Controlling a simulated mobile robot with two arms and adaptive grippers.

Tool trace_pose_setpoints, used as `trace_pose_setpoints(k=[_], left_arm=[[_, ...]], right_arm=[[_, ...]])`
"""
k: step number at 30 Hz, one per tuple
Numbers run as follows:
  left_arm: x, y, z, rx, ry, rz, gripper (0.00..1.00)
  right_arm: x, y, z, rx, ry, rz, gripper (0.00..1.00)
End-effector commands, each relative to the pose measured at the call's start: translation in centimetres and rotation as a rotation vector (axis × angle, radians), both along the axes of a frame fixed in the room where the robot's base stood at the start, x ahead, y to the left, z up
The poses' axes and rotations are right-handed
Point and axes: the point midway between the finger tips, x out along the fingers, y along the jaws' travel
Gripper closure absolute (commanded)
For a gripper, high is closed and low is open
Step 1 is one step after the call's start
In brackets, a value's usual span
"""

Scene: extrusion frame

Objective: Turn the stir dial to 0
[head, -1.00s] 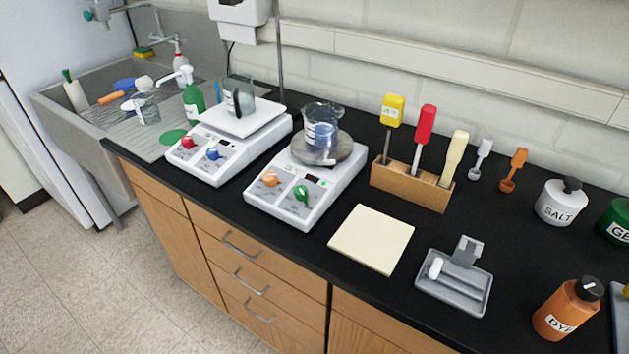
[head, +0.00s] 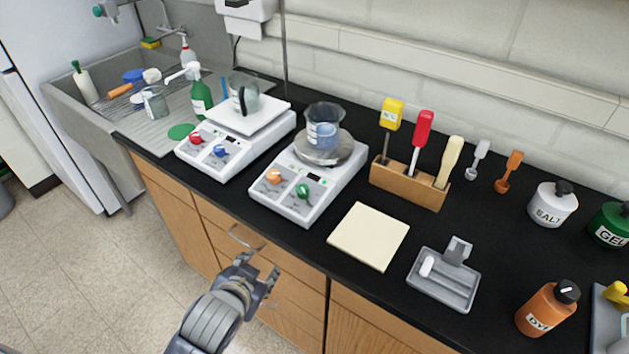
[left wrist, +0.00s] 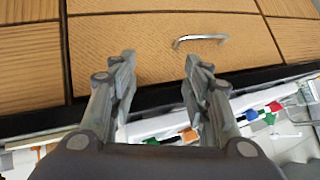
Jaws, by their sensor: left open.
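A white stirrer unit (head: 310,182) stands on the black counter with an orange dial (head: 273,177) and a green dial (head: 303,191) on its front panel. Their labels are too small to read, so I cannot tell which is the stir dial. A beaker (head: 323,128) of bluish liquid stands on its round grey plate. A second white unit (head: 236,140) to the left has a red dial (head: 196,138) and a blue dial (head: 219,151). My left gripper (head: 258,268) is open and empty, in front of the drawers, below the stirrer unit. The orange dial also shows in the left wrist view (left wrist: 188,135).
A cream pad (head: 369,236), a grey tray (head: 444,279) and a wooden holder (head: 409,184) with tools lie right of the stirrer unit. An orange dye bottle (head: 547,308) stands at the right. A drawer handle (head: 246,238) is near my left gripper.

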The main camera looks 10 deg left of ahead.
Motion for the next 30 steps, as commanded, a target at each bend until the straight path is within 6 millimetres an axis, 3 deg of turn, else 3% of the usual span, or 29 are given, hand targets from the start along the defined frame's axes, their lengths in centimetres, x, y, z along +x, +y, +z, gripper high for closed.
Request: trace_pose_setpoints(k=[1, 3, 5, 9, 13, 18, 21, 24, 26, 30], left_arm=[[2.6, 0.0, 2.9, 0.036, -0.114, -0.021, 0.56], [5.0, -0.2, 5.6, 0.078, -0.231, -0.048, 0.56], [6.9, -0.5, 8.1, 0.115, -0.336, -0.078, 0.56], [10.7, -2.3, 15.4, 0.221, -0.610, -0.169, 0.56], [12.7, -5.5, 23.3, 0.350, -0.902, -0.301, 0.56], [12.0, -11.8, 31.9, 0.553, -1.268, -0.542, 0.56], [10.2, -15.8, 34.9, 0.689, -1.450, -0.715, 0.56], [8.2, -19.7, 36.0, 0.835, -1.597, -0.912, 0.56], [7.0, -21.7, 35.8, 0.928, -1.666, -1.040, 0.56], [5.1, -25.0, 33.1, 1.161, -1.749, -1.372, 0.56]], right_arm=[[-0.1, 0.0, 0.1, 0.000, 0.001, 0.000, 0.31], [-0.3, 0.0, 0.0, 0.000, 0.003, 0.000, 0.31], [-0.3, 0.0, 0.0, 0.000, 0.004, 0.000, 0.31], [-0.2, 0.0, 0.1, 0.000, 0.002, 0.000, 0.31], [0.0, 0.0, 0.1, 0.000, -0.001, 0.000, 0.31], [0.1, 0.0, 0.1, 0.000, -0.001, 0.000, 0.31], [0.1, 0.0, 0.1, 0.000, -0.001, 0.000, 0.31], [0.1, 0.0, 0.1, 0.000, -0.001, 0.000, 0.31], [0.1, 0.0, 0.1, 0.000, -0.001, 0.000, 0.31], [0.1, 0.0, 0.2, 0.000, -0.001, 0.000, 0.31]])
